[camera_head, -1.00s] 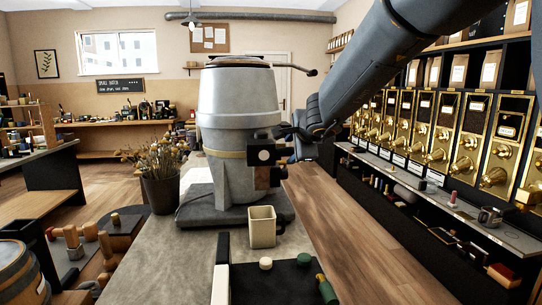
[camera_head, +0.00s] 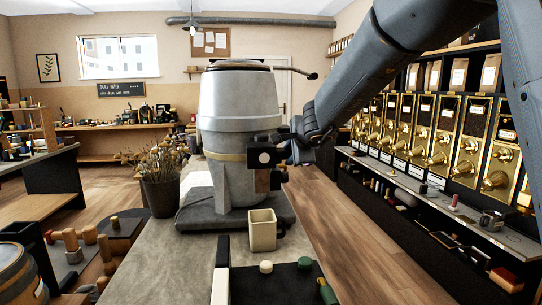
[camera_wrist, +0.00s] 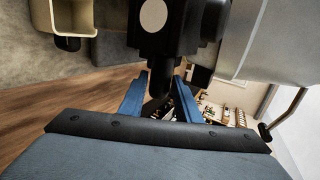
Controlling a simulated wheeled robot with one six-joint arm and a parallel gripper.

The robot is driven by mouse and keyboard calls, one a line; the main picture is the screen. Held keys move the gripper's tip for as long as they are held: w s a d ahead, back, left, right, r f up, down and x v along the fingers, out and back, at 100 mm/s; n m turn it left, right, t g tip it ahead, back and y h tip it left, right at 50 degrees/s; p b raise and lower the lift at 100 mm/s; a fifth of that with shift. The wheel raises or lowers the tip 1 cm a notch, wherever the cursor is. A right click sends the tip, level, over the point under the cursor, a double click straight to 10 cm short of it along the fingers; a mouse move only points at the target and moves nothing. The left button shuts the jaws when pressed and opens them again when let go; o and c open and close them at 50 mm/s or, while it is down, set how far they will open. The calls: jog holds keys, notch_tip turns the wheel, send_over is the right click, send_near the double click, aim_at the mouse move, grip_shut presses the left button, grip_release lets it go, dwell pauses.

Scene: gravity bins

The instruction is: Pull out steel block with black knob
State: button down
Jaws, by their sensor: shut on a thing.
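A grey metal roaster drum (camera_head: 238,110) stands upright on the bench. On its right side is a dark block with a pale round disc (camera_head: 264,157), which also shows at the top of the wrist view (camera_wrist: 153,15). A black knob (camera_wrist: 160,80) sticks out from this dark assembly toward my gripper. My gripper (camera_wrist: 159,100) has its two blue fingers on either side of the knob and is shut on it. In the head view my gripper (camera_head: 284,150) reaches in from the right, against the block. Any steel surface of the block is hard to make out.
A cream mug (camera_head: 262,231) stands on the bench just below the block. A potted dried plant (camera_head: 160,190) stands left of the roaster. A black tray (camera_head: 275,285) is at the front. Gold-fronted gravity bins (camera_head: 445,130) line the right wall, with open floor between.

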jog(key=shift+d+f, duration=0.2)
jog(key=shift+d, duration=0.15)
dwell(0.3)
jog(key=shift+d, duration=0.25)
jog(key=shift+d, duration=0.1)
jog(key=shift+w+d+f, duration=0.1)
jog(key=shift+d, duration=0.15)
jog(key=shift+d, duration=0.2)
dwell(0.3)
jog(key=w+d, duration=0.2)
jog(key=d, duration=0.7)
jog(key=shift+d+r, duration=0.25)
jog(key=shift+d, duration=0.1)
dwell(0.8)
